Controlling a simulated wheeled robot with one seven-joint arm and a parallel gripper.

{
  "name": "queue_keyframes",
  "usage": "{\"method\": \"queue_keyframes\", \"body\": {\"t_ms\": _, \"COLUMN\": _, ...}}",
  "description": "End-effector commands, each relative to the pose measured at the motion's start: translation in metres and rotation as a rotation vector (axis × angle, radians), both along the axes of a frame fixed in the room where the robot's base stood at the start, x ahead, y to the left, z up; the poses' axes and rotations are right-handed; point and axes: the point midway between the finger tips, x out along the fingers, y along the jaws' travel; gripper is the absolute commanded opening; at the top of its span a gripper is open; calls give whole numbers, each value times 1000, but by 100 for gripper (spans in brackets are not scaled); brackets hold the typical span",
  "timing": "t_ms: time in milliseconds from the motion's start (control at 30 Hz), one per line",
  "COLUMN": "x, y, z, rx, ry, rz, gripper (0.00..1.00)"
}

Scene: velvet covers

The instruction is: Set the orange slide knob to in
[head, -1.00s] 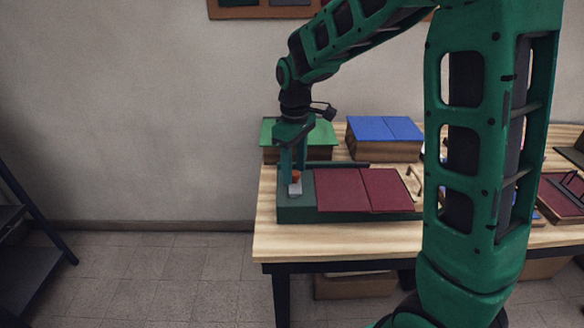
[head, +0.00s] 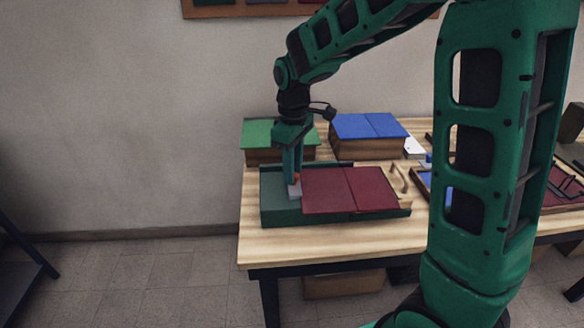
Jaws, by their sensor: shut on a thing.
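The orange slide knob (head: 296,178) is a small orange piece at the left end of the red velvet panels, on a long dark green case (head: 277,215). A small grey block (head: 294,192) shows just below it. My gripper (head: 292,182) points straight down over the case and is shut on the knob, its fingers hiding part of it. The two red velvet covers (head: 349,189) lie flat to the right of the knob. The knob's exact travel is too small to read here.
A box with a green top (head: 272,134) and a box with a blue top (head: 366,127) stand behind the case. Two small tan handles (head: 399,178) are at its right. The wooden table (head: 335,236) is bare in front.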

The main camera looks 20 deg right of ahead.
Motion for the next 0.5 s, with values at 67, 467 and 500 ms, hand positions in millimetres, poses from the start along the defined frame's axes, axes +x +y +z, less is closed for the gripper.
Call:
{"method": "queue_keyframes", "body": {"t_ms": 67, "x": 2, "y": 0, "z": 1, "rx": 1, "ry": -7, "rz": 0, "gripper": 0}}
{"method": "queue_keyframes", "body": {"t_ms": 467, "x": 1, "y": 1, "z": 1, "rx": 1, "ry": -5, "rz": 2, "gripper": 45}}
{"method": "queue_keyframes", "body": {"t_ms": 500, "x": 1, "y": 1, "z": 1, "rx": 1, "ry": -4, "rz": 2, "gripper": 45}}
